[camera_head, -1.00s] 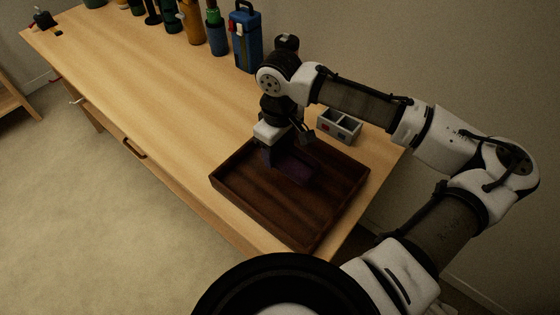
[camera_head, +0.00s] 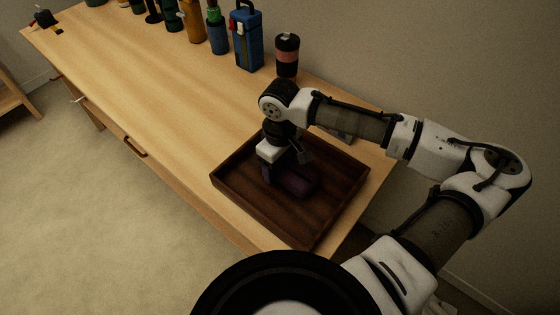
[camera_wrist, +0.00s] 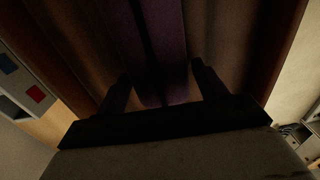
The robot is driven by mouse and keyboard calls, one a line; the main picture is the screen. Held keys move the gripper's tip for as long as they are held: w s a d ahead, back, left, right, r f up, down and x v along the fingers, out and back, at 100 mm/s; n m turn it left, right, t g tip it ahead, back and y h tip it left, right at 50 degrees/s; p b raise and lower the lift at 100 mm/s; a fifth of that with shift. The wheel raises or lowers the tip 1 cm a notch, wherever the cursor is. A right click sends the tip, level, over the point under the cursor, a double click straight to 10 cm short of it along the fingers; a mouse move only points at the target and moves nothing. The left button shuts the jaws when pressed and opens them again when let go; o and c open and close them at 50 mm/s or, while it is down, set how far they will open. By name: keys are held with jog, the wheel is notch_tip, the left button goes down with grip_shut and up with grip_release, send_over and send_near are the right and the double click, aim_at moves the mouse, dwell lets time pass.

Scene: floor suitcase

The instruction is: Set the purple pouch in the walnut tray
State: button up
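The walnut tray (camera_head: 337,212) is a dark brown, low-walled box on the near end of the wooden table. My gripper (camera_head: 284,181) points down inside its walls, towards the back left. The purple pouch (camera_head: 300,184) is low inside the tray, at or very near its floor; any gap beneath it cannot be seen. In the wrist view my gripper's two fingers (camera_wrist: 160,75) stand on either side of the pouch (camera_wrist: 163,45), their tips at its sides. My gripper looks shut on it. My wrist hides part of the pouch in the head view.
A dark tumbler with a pink band (camera_head: 287,56), a blue case (camera_head: 247,42) and several bottles stand along the wall. The table's middle is clear.

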jog(key=shift+o, duration=0.7)
notch_tip(320, 180, up, 12)
jog(key=b, duration=0.1)
jog(key=shift+r, duration=0.15)
jog(key=shift+a, duration=0.1)
